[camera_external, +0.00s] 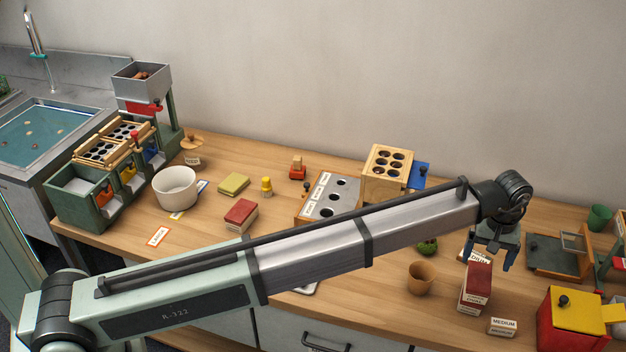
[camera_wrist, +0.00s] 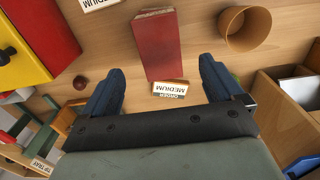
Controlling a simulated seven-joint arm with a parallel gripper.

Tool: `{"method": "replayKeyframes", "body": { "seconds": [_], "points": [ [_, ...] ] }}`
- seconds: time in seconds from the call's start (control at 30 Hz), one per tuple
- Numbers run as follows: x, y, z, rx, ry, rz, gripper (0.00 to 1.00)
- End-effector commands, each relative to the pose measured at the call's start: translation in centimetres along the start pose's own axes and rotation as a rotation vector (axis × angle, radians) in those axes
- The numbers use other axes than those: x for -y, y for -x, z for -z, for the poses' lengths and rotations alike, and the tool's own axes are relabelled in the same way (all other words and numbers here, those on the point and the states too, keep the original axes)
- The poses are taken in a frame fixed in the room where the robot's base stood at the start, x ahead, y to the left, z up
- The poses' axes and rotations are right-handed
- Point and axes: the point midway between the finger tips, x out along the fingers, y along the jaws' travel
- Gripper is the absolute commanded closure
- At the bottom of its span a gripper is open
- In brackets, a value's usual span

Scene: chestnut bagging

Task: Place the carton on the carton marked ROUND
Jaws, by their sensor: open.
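A tall red carton (camera_external: 476,288) stands upright on the table at the right. In the wrist view the red carton (camera_wrist: 158,45) shows ahead of the fingers, roughly centred between their lines. My gripper (camera_external: 496,258) is open and empty, just above and behind the carton; its two blue fingers (camera_wrist: 160,78) are spread wider than the carton and I see no contact. A second red carton (camera_external: 241,213), low and flat with a pale side, lies left of the middle of the table. I cannot read the word ROUND on either carton.
A brown cup (camera_external: 420,278) stands close left of the tall carton. A MEDIUM card (camera_external: 503,326) and a red box with a yellow top (camera_external: 574,318) are to its right. An ORDER MEDIUM card (camera_wrist: 170,89) lies by the carton. A white bowl (camera_external: 176,188) stands farther left.

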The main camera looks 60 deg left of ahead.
Motion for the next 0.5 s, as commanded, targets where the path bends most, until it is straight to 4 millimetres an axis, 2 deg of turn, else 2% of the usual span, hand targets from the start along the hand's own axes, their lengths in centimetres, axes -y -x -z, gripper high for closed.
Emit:
{"method": "replayKeyframes", "body": {
  "seconds": [0.2,0.5],
  "points": [
    [-0.1,3.1,0.0,0.000,0.000,0.000,0.06],
    [0.0,4.5,0.0,0.000,0.000,0.000,0.06]
  ]
}}
